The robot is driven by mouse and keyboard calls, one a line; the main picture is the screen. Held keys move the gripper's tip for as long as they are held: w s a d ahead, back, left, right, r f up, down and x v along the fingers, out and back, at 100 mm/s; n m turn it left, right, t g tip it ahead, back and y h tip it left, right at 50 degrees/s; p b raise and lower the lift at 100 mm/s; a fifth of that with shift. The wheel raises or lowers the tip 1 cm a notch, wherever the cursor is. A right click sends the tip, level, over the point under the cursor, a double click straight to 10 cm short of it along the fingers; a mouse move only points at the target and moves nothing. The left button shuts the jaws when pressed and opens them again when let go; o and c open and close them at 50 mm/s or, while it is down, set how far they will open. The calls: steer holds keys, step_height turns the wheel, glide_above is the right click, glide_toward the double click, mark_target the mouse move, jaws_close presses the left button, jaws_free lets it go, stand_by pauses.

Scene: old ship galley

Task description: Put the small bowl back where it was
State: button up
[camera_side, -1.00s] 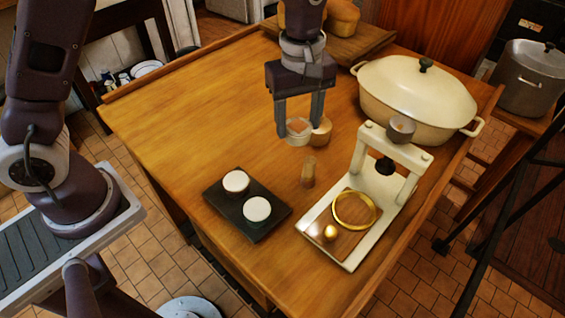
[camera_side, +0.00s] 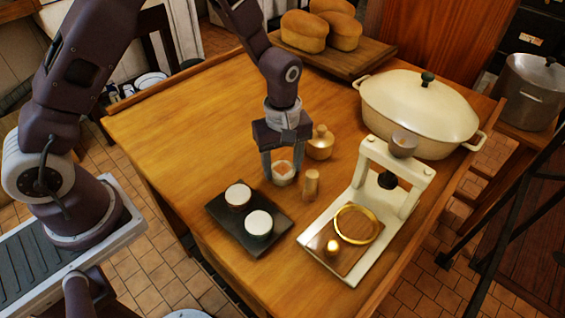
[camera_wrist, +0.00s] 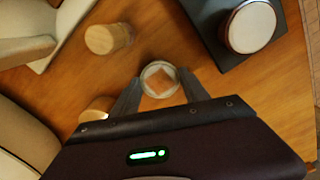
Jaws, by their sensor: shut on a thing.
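The small bowl (camera_side: 283,173) is pale and round, with an orange-brown patch inside. My gripper (camera_side: 283,169) is shut on it, one finger on each side, fingers pointing down. The bowl also shows between the fingertips in the wrist view (camera_wrist: 159,79). It is low over the table, right of the dark tray's back corner; I cannot tell whether it touches the wood. A wooden cylinder (camera_side: 311,184) stands just to its right, and a knobbed wooden pot (camera_side: 320,146) stands behind it to the right.
The dark tray (camera_side: 268,247) holds two white-topped round pieces. A cream press (camera_side: 345,271) with a gold ring (camera_side: 357,224) stands on the right. A large cream casserole (camera_side: 418,105) and a board with loaves (camera_side: 334,58) are at the back. The table's left side is clear.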

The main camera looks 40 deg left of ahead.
mark_target(283, 169)
steer(key=o, duration=1.4)
steer(key=shift+o, duration=0.2)
step_height(283, 169, up, 12)
steer(key=s+a+r+m+t, duration=0.25)
steer(key=s+r+m, duration=0.25)
steer(key=s+r, duration=0.45)
steer(key=s+a+r+m+t, duration=0.1)
steer(key=s+a+r+m, duration=0.1)
steer(key=s+m, duration=0.2)
steer(key=s+a+r+m+t, duration=0.1)
steer(key=s+m+t, duration=0.1)
steer(key=s, duration=0.6)
steer(key=shift+s+a+r+m, duration=0.2)
steer(key=shift+a+r+m, duration=0.2)
steer(key=shift+m, duration=0.5)
